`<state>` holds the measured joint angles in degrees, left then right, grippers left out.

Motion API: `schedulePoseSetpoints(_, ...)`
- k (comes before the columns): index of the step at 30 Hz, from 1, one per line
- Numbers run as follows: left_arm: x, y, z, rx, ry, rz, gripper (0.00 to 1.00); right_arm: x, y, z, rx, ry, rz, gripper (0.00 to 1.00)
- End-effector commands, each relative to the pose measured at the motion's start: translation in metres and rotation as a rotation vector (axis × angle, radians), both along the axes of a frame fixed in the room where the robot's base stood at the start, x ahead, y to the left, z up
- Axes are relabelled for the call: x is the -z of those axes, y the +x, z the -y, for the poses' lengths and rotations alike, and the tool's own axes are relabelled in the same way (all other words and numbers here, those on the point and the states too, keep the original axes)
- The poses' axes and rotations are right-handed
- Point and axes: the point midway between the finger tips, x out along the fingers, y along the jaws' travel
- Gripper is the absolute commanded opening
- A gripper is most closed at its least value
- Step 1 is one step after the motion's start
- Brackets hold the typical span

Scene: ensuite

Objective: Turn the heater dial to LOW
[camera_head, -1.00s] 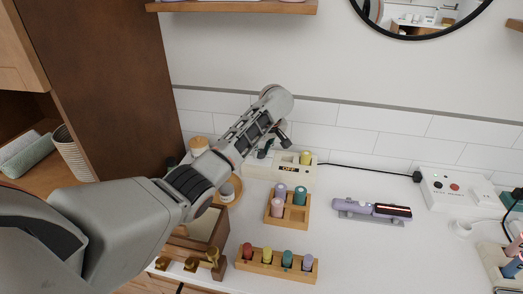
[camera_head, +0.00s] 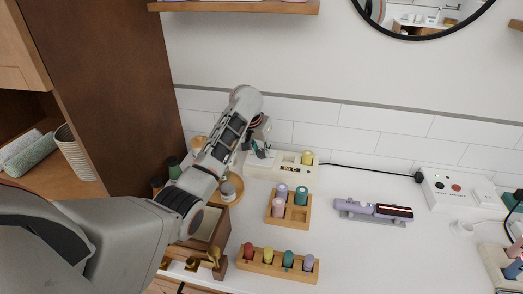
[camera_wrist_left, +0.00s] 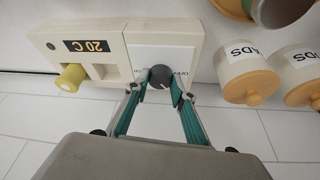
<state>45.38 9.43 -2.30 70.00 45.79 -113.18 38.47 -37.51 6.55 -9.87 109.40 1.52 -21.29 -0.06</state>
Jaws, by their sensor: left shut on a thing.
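The cream heater box (camera_head: 292,172) stands at the back of the counter against the tiles. Its display (camera_wrist_left: 87,46) reads 20 C and appears upside down in the left wrist view. The dark grey round dial (camera_wrist_left: 160,76) sits on the box's white panel (camera_wrist_left: 165,53). My left gripper (camera_wrist_left: 160,84) is shut on the dial, one teal-padded fingertip on each side. In the head view my left gripper (camera_head: 262,150) is at the left end of the box, and the dial is hard to make out there. The marks beside the dial are partly hidden by the fingers. My right gripper is not in view.
A yellow roller (camera_head: 307,158) stands in the heater box. A wooden rack (camera_head: 274,216) and a longer wooden block (camera_head: 278,266) hold rollers in front. A hair straightener (camera_head: 372,209) lies to the right. Jars labelled PADS (camera_wrist_left: 245,77) stand beside the heater.

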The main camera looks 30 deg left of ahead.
Motion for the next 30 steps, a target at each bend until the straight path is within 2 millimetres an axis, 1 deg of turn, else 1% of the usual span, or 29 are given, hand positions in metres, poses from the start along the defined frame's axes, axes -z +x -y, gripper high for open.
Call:
schedulePoseSetpoints(9,0.0002,0.0001,-0.0038,0.295,0.0,-0.002,0.03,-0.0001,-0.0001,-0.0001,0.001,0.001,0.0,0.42)
schedulePoseSetpoints(18,0.0003,0.0008,-0.0053,0.526,0.001,-0.003,0.03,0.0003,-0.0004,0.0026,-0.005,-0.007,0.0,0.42)
schedulePoseSetpoints(24,0.0,0.0013,-0.006,0.624,0.001,-0.002,0.03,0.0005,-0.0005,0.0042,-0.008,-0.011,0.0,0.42)
schedulePoseSetpoints(30,0.0002,0.0014,-0.0062,0.675,0.002,-0.002,0.03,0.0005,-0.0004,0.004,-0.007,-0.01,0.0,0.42)
